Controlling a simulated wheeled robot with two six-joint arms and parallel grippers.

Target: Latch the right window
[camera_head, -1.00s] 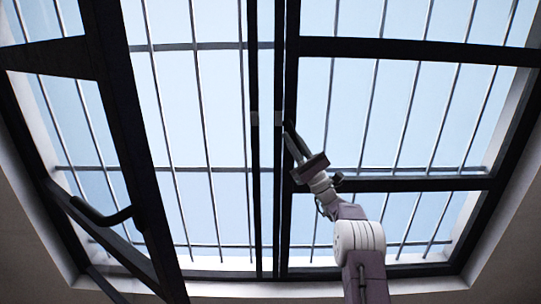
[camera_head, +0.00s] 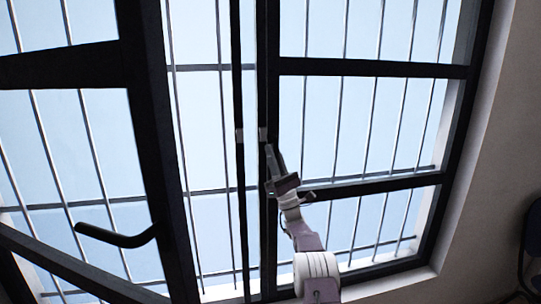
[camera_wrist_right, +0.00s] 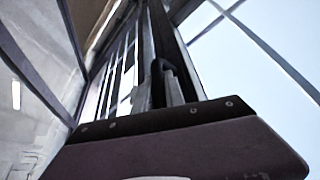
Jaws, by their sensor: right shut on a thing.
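The right window (camera_head: 375,68) is a dark-framed glass panel that stands upright against the middle of the frame in the head view. I cannot tell whether it is latched. My right gripper (camera_head: 271,162) is at its left stile, pointing up. In the right wrist view, the gripper (camera_wrist_right: 158,92) is shut on a dark handle (camera_wrist_right: 163,66) on the stile. The handle is mostly hidden by the fingers in the head view. My left gripper is not in view.
The left window (camera_head: 150,150) is swung inward at the left, with a black lever handle (camera_head: 116,237) on it. Thin metal bars (camera_head: 345,120) stand behind the glass. A plain wall (camera_head: 480,190) and part of a dark chair-like object (camera_head: 533,245) are at the right.

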